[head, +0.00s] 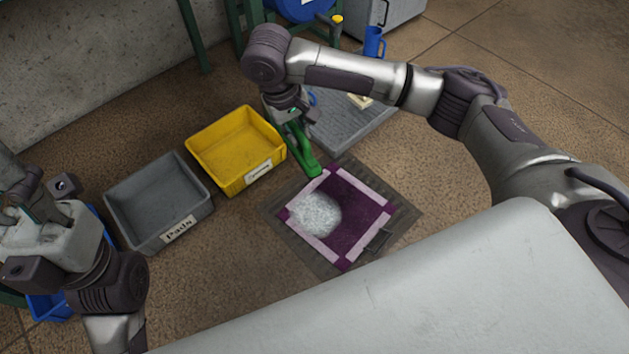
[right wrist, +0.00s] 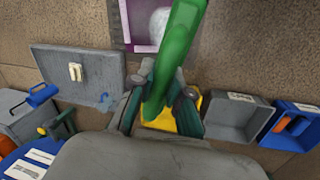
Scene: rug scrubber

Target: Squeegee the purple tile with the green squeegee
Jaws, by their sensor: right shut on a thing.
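The purple tile (head: 360,230) lies on a dark mat on the floor, with a pale pink border and purple corners. A white foamy patch (head: 315,213) covers its left part. The tile also shows partly at the top of the right wrist view (right wrist: 127,20). My right gripper (head: 288,112) is shut on the green squeegee (head: 303,150), whose lower end is by the tile's far corner; I cannot tell whether it touches. The squeegee (right wrist: 178,45) extends up out of the right wrist view. My left gripper (head: 45,240) is at the left edge, away from the tile; its jaws are unclear.
A grey bin labelled Pads (head: 120,215) and a yellow bin (head: 215,180) stand left of the tile. A grey tray (head: 350,135) with a pale object lies behind it. A blue bin (right wrist: 285,135) shows in the right wrist view. Floor right of the tile is clear.

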